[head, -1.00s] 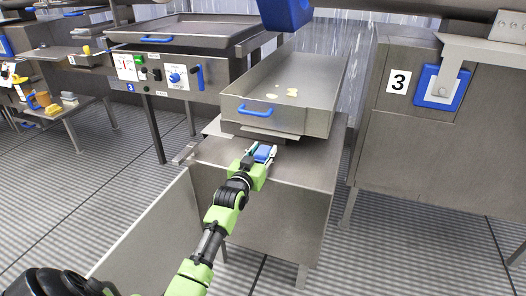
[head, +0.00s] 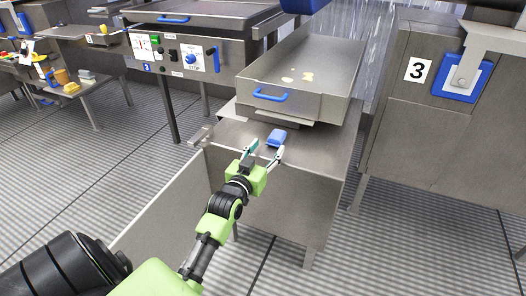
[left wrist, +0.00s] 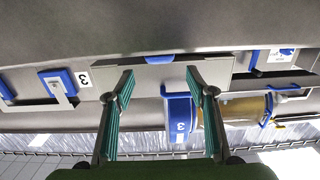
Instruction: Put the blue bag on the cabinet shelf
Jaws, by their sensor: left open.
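A small gap shows between the fingertips and the bag. In the left wrist view both fingers (left wrist: 160,90) stand wide apart with nothing held. My right gripper is not in view.
A steel tray (head: 325,108) with a blue handle (head: 270,96) stands just behind the bag. A machine marked 3 (head: 417,70) is at the right. A control panel (head: 178,54) stands at the back left. A steel side panel (head: 160,205) stands left of the cabinet.

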